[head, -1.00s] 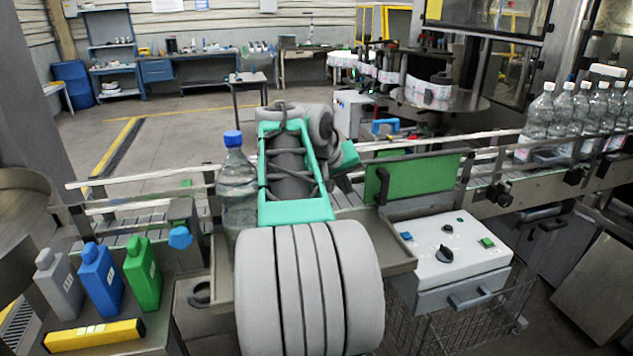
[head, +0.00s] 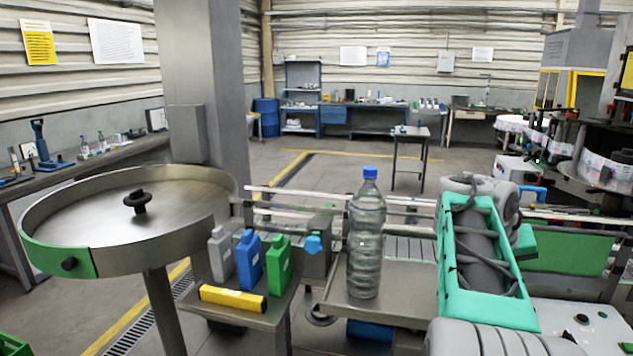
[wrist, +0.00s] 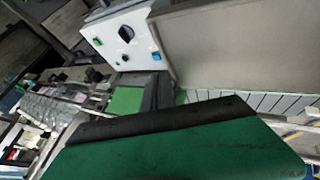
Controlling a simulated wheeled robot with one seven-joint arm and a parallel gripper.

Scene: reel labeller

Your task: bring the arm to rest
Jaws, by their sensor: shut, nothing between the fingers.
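My arm, with grey links and a teal frame (head: 487,262), is folded at the right of the head view. Its far end is mostly hidden behind its own links. In the wrist view, the dark edge and green face of my gripper (wrist: 150,122) fill the bottom. It is shut and holds nothing. Beyond it in that view are a white control box (wrist: 124,36) and a steel surface (wrist: 205,45). I cannot tell the gap between my gripper and these.
A blue-capped bottle (head: 367,240) stands upright on a steel ledge just left of my arm. Grey, blue (head: 249,262) and green jugs and a yellow bar (head: 233,299) sit on a small stand. A round steel table (head: 115,205) is at left. A green panel (head: 570,252) is right of my arm.

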